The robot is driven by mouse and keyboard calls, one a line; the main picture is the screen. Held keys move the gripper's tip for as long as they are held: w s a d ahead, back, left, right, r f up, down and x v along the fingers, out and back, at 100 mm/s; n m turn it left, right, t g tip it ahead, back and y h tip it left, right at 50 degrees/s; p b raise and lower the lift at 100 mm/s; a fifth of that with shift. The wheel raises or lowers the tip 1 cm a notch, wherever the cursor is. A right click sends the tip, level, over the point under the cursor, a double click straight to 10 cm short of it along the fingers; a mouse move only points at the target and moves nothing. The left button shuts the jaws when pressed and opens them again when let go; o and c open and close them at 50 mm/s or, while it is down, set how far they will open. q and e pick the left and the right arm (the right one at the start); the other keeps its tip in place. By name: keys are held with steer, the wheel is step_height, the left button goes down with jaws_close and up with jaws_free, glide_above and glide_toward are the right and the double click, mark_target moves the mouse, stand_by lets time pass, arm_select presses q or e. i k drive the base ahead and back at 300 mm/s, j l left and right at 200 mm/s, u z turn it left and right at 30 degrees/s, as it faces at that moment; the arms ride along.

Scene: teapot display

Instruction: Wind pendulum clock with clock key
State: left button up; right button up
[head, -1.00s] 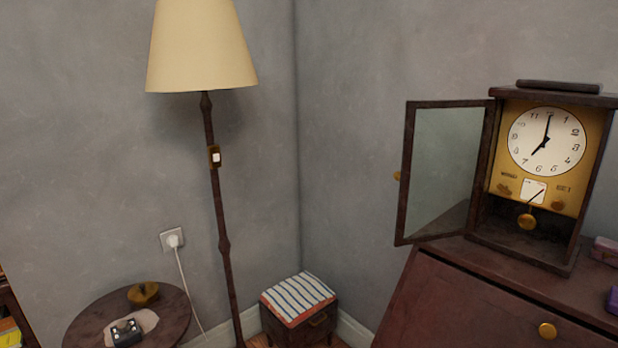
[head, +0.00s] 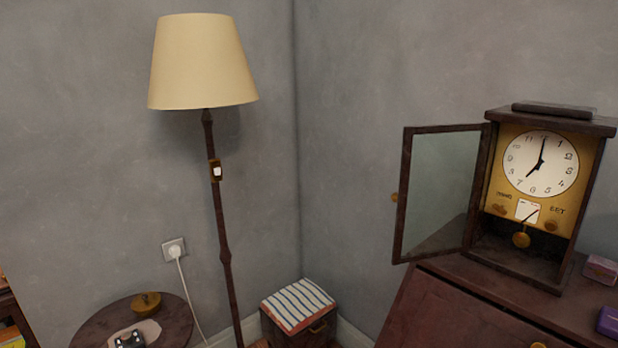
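The pendulum clock (head: 541,190) stands upright on the dark red-brown cabinet at the right. Its glass door (head: 440,193) is swung open to the left. The white dial (head: 540,164) shows about seven o'clock. Below it is a brass panel with two brass knob-like fittings, the left one (head: 498,209) and the right one (head: 551,226), under small lettering. The round brass pendulum bob (head: 521,240) hangs below a small white plate. I cannot make out a separate clock key. Neither of my grippers shows in the head view.
The cabinet (head: 450,313) has a sloping front, with a pink box (head: 600,269) and a purple box (head: 608,322) on its right. A floor lamp (head: 203,62), a striped-top stool (head: 298,304) and a round table (head: 95,325) with a brass object (head: 146,302) stand left.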

mark_target(500, 210)
steer(key=i+j+z, duration=0.15)
steer(key=z, duration=0.65)
